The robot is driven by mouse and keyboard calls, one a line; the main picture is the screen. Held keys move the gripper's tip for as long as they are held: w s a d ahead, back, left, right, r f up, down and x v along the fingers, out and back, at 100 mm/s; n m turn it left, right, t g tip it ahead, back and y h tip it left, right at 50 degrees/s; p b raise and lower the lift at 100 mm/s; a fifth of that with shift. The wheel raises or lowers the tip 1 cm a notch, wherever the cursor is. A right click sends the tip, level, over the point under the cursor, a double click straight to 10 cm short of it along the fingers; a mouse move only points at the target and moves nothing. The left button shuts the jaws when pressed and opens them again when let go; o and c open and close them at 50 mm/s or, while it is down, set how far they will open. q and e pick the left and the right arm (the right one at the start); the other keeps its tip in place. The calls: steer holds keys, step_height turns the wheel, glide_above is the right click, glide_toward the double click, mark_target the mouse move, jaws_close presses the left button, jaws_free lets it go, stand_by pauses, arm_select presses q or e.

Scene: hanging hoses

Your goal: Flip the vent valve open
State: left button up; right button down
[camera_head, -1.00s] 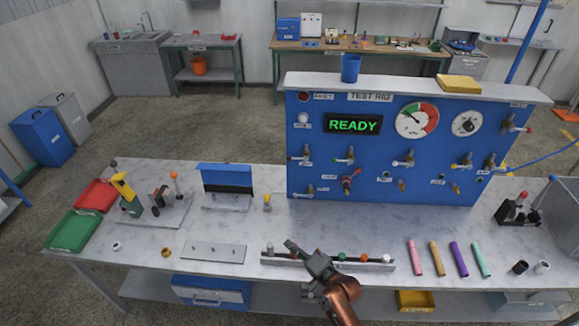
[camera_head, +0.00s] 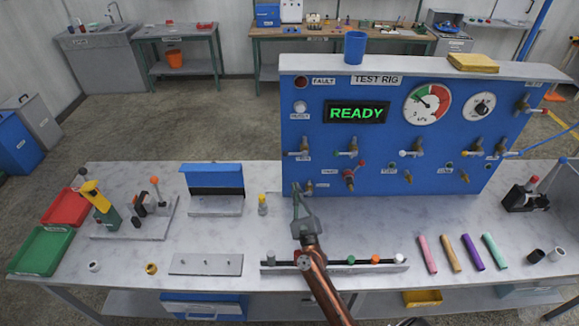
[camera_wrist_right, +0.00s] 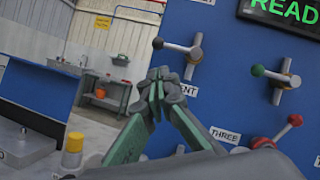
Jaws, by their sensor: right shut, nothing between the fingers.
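The vent valve (camera_wrist_right: 194,55) shows in the right wrist view on the blue panel. Its grey lever points left, roughly level, and ends in a dark knob. A label below it reads "ENT", its first letter hidden by my gripper. In the head view the valve (camera_head: 304,146) is at the panel's left side. My right gripper (camera_head: 296,187) is shut and empty in front of the panel's lower left. In the wrist view its fingertips (camera_wrist_right: 159,77) are below the lever's knob and appear apart from it. My left gripper is out of view.
A valve with a green knob (camera_wrist_right: 273,75) and a red-handled valve (camera_wrist_right: 280,135) are to the right. A yellow-capped bottle (camera_head: 262,204) stands left of my gripper. A rail with coloured knobs (camera_head: 335,263) lies below my arm. The display (camera_head: 357,112) reads READY.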

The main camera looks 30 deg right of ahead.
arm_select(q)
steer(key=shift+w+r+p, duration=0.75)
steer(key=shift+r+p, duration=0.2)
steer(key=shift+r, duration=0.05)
arm_select(e)
steer(key=x, duration=1)
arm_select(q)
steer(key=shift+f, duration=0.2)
arm_select(e)
steer(key=shift+a+r+m, duration=0.1)
steer(key=shift+a+m, duration=0.05)
steer(key=shift+m, duration=0.15)
